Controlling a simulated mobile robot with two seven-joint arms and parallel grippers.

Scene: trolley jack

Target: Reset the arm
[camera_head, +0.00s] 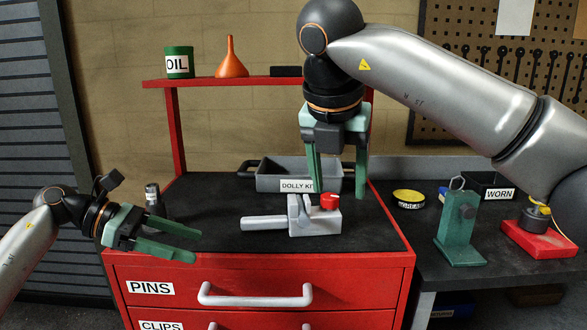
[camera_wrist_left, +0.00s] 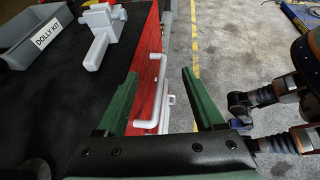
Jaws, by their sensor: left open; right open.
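My left gripper (camera_head: 170,240) is open and empty, off the left front corner of the red cabinet's top. Its green fingers also show in the left wrist view (camera_wrist_left: 160,105). My right gripper (camera_head: 338,178) is open, pointing down above the cabinet top, with nothing visible between its fingers. A grey jack-like part (camera_head: 300,217) with a red knob (camera_head: 329,201) and a handle lying to the left sits on the black top, below the right gripper. It also shows in the left wrist view (camera_wrist_left: 103,32).
A grey DOLLY KIT tray (camera_head: 270,180) stands behind. An OIL can (camera_head: 179,62) and orange funnel (camera_head: 231,60) stand on the red shelf. The right bench holds a green stand (camera_head: 461,228), a WORN bin (camera_head: 490,186), a yellow tin (camera_head: 409,198) and a red block (camera_head: 540,238).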

